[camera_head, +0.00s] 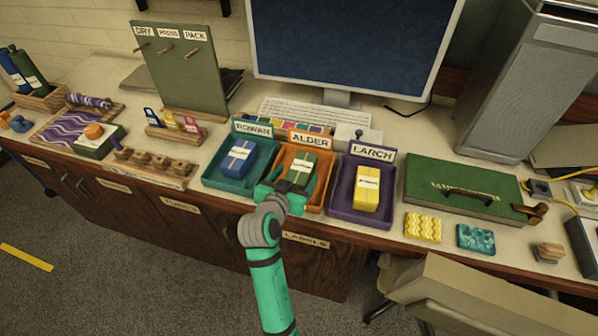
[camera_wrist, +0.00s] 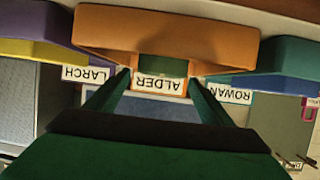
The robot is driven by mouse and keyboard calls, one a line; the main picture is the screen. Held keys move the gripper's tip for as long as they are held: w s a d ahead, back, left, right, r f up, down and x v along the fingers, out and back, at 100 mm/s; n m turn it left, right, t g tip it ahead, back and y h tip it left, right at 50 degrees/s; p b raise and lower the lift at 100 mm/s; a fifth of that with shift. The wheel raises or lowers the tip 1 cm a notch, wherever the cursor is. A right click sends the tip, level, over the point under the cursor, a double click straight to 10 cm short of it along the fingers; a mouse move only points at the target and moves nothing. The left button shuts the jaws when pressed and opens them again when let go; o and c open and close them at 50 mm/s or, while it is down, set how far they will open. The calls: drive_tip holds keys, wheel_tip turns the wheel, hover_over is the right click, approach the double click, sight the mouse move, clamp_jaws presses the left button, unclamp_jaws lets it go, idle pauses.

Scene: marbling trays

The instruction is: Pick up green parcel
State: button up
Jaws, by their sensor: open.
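The green parcel (camera_head: 302,168) has a pale band and label and lies in the orange ALDER tray (camera_head: 319,208). My gripper (camera_head: 286,187) is open over the front of this tray, just in front of the parcel, and partly hides its near end. In the wrist view my gripper (camera_wrist: 157,88) has its two fingers spread, pointing at the orange tray (camera_wrist: 160,25). A small green patch, likely the parcel (camera_wrist: 162,66), shows between the fingers above the upside-down ALDER label. Contact between fingers and parcel cannot be made out.
The teal ROWAN tray (camera_head: 218,183) with a blue parcel (camera_head: 238,157) stands left. The purple LARCH tray (camera_head: 345,207) with a yellow parcel (camera_head: 366,188) stands close on the right. A monitor (camera_head: 355,40) and keyboard (camera_head: 310,113) are behind. A green case (camera_head: 455,185) lies further right.

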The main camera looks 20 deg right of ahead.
sight(301, 168)
drive_tip(key=shift+d+f, duration=0.1)
drive_tip(key=shift+d, duration=0.35)
drive_tip(key=shift+w+d+f, duration=0.1)
drive_tip(key=shift+w+d, duration=0.15)
drive_tip(key=shift+w, duration=0.05)
drive_tip(key=shift+w+a+x, duration=0.1)
drive_tip(key=shift+x, duration=0.95)
drive_tip(key=shift+w+a+x, duration=0.1)
drive_tip(key=shift+w+x, duration=0.05)
drive_tip(key=shift+x, duration=0.9)
drive_tip(key=shift+a, duration=0.1)
drive_tip(key=c, duration=1.4)
